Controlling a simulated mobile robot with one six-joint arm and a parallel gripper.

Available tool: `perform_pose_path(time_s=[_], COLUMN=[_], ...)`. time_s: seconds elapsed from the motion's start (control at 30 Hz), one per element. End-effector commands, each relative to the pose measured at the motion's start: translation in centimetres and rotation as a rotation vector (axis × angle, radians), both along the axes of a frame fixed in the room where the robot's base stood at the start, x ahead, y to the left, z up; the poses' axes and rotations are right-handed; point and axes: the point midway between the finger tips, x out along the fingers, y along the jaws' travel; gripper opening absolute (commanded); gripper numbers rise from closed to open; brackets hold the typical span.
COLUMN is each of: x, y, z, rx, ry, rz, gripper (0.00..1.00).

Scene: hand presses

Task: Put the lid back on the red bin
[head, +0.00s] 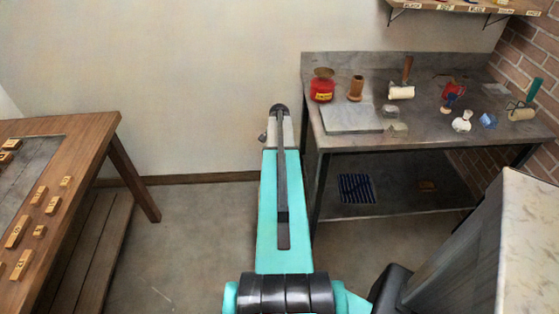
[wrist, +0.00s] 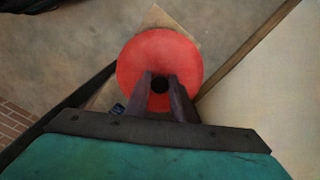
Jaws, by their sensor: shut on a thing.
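In the wrist view my gripper (wrist: 160,80) is shut on the dark knob (wrist: 160,85) at the middle of a round red lid (wrist: 160,48). The lid is seen from above, with the two fingers reaching over its near half. No red bin can be made out in either view; anything directly under the lid is hidden by it. In the head view my arm reaches forward over the floor, and the gripper and lid do not show there.
In the wrist view a tan flat thing (wrist: 157,18) shows partly behind the lid. In the head view a wooden table (head: 92,130) stands left. A grey workbench (head: 450,141) with tools and a red tin (head: 322,90) stands right. A pale-topped cabinet (head: 530,225) is near right.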

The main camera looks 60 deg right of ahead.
Motion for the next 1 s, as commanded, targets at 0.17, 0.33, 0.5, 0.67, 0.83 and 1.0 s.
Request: perform_pose_path(time_s=[0.17, 0.33, 0.5, 0.67, 0.83, 1.0], x=[0.00, -0.02, -0.02, -0.03, -0.03, -0.03], y=[-0.01, -0.01, -0.02, -0.03, -0.03, -0.03], z=[0.02, 0.02, -0.03, -0.03, -0.03, -0.03], rx=[0.000, 0.000, 0.000, 0.000, 0.000, 0.000], ry=[0.000, 0.000, 0.000, 0.000, 0.000, 0.000], rz=[0.000, 0.000, 0.000, 0.000, -0.001, -0.001], gripper=[0.00, 0.00, 0.00, 0.00, 0.34, 0.44])
